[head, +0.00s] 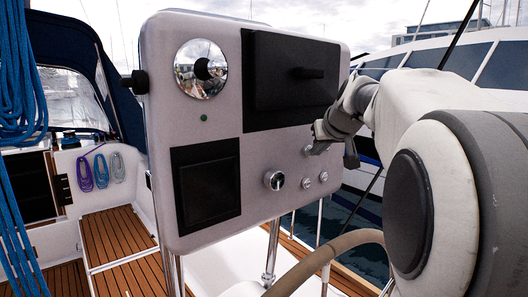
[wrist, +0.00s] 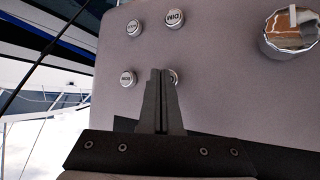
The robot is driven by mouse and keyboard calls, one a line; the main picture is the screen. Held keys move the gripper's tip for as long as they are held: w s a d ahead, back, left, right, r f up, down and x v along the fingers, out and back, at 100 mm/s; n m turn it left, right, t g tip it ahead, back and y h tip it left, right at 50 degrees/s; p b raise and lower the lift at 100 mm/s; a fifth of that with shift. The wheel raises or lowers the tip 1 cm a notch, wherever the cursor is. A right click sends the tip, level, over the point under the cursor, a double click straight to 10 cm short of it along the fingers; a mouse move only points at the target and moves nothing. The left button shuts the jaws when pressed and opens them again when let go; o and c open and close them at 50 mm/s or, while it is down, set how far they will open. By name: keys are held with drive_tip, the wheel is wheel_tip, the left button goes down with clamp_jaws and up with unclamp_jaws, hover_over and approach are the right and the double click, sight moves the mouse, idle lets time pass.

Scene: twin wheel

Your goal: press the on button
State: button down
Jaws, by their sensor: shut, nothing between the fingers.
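The grey instrument panel (head: 255,150) carries a cluster of small round silver buttons at its lower right. In the wrist view, an upper right button (wrist: 175,17) seems to read DIM upside down. The labels of the upper left button (wrist: 133,27) and lower left button (wrist: 128,78) are too small to read surely. A fourth button (wrist: 174,77) is mostly hidden behind my fingers, its label covered; it shows in the head view (head: 308,151). My gripper (head: 317,148) is shut and empty, its tips in front of that button. I cannot tell whether they touch it.
A silver knob (head: 274,180) sits left of the buttons. A black screen (head: 206,184), a small green light (head: 204,118) and a chrome dial (head: 201,69) are further left. A black box (head: 295,72) juts out above. A steering wheel rim (head: 325,256) curves below.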

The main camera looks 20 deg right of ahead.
drive_tip(key=s+d+b, duration=0.2)
drive_tip(key=s+b, duration=0.1)
drive_tip(key=s, duration=0.2)
drive_tip(key=shift+s, duration=0.35)
